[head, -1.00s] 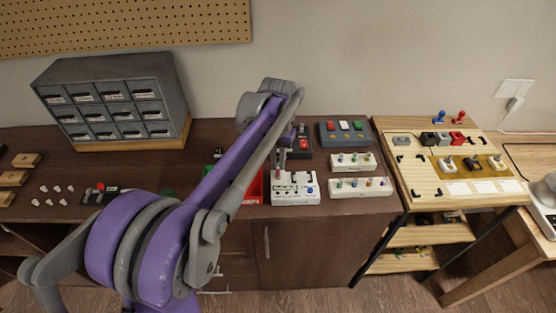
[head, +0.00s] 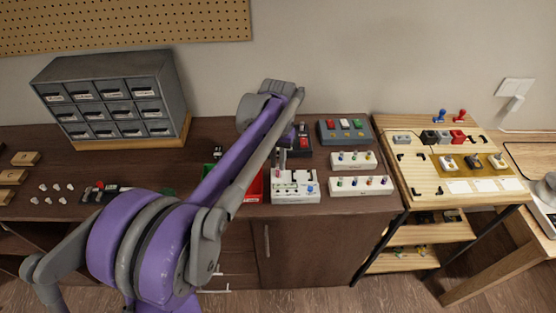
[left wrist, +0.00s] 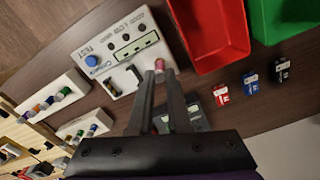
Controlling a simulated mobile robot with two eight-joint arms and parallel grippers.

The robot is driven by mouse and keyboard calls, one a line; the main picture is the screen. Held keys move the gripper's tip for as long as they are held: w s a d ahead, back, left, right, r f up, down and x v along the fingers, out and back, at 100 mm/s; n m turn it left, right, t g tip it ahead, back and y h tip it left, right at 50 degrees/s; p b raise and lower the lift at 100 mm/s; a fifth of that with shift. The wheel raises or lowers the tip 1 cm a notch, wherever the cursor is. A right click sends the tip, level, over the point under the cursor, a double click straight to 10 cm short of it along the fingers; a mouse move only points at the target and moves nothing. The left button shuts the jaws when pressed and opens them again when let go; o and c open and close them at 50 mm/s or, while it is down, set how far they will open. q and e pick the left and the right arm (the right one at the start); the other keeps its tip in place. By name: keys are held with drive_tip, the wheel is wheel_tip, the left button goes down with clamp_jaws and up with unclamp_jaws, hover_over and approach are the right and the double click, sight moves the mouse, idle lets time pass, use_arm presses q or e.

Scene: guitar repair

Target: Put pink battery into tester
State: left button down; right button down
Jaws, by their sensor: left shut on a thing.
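The pink battery (left wrist: 159,65) shows as a small pink end between the fingertips of my left gripper (left wrist: 158,76) in the left wrist view. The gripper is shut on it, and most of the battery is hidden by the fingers. The tester is a white box (left wrist: 98,47) with a blue knob, the word TEST and several dark slots. The fingertips are at its near edge in that view; I cannot tell whether the battery touches it. In the head view the tester (head: 296,197) stands at the counter's front edge. My right gripper is not in view.
A red bin (left wrist: 208,35) and a green bin (left wrist: 285,18) stand beside the tester. Small red (left wrist: 221,95), blue (left wrist: 250,84) and black (left wrist: 282,70) labelled pieces lie near them. White strips with coloured knobs (head: 360,187) stand right of the tester.

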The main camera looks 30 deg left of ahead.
use_arm(q)
drive_tip(key=shift+f+b, duration=0.5)
drive_tip(key=shift+f, duration=0.4)
drive_tip(key=shift+c, duration=1.9)
unclamp_jaws()
drive_tip(key=shift+r+p, duration=2.2)
drive_tip(key=shift+r, duration=1.4)
drive_tip(key=shift+s+d, duration=0.1)
